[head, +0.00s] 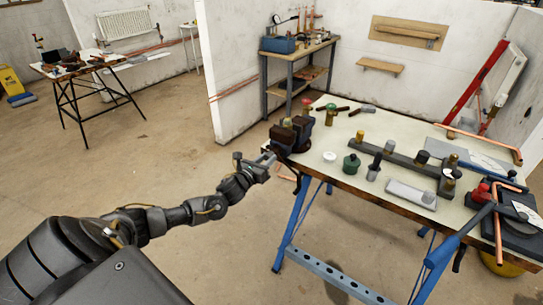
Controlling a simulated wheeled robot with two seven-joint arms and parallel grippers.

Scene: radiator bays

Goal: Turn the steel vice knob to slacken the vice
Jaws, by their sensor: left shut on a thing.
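The dark vice (291,136) is fixed at the left corner of the workbench (335,152). My left gripper (267,160) reaches in from the left to the near-left side of the vice. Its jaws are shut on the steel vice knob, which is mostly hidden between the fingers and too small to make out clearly. I cannot tell how far the vice jaws are apart. My right gripper is not in view.
Blue trestle legs (297,225) stand below the bench. A green pot (351,164), a white disc (329,157) and a long dark rail (385,153) with fittings lie right of the vice. The floor (190,165) around my left arm is clear.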

